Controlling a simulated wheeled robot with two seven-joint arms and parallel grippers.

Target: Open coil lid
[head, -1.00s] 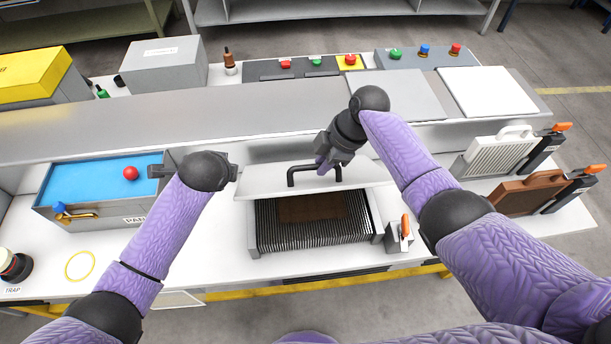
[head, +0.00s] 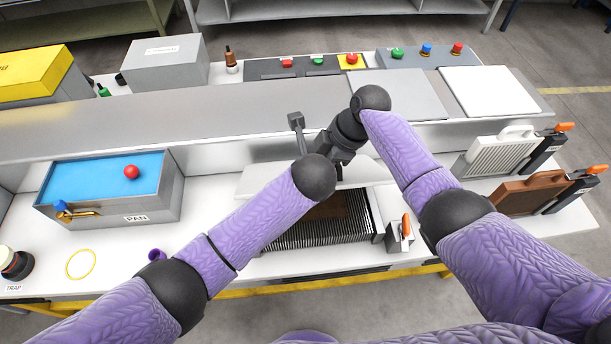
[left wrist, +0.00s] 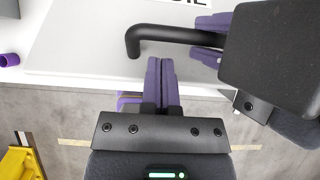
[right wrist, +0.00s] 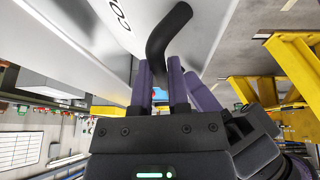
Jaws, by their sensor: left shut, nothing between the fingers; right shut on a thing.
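The pale coil lid (head: 262,182) is raised at the back of the coil box, with the dark finned coil (head: 320,228) uncovered below it. In the left wrist view, the lid (left wrist: 90,45) has a black bar handle (left wrist: 170,34). My right gripper (right wrist: 160,72) is shut on this handle, and the handle (right wrist: 165,35) passes between its purple fingers. My left gripper (left wrist: 160,65) is shut and empty, its fingertips just beside the handle over the lid's edge. In the head view my left arm covers its fingers and part of the lid and coil.
A blue-topped pan (head: 105,180) with a red knob (head: 132,172) stands at the left. An orange-handled clamp (head: 405,230) stands right of the coil. A small purple cup (head: 157,254) is on the bench. A grey ledge (head: 220,110) runs behind the lid.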

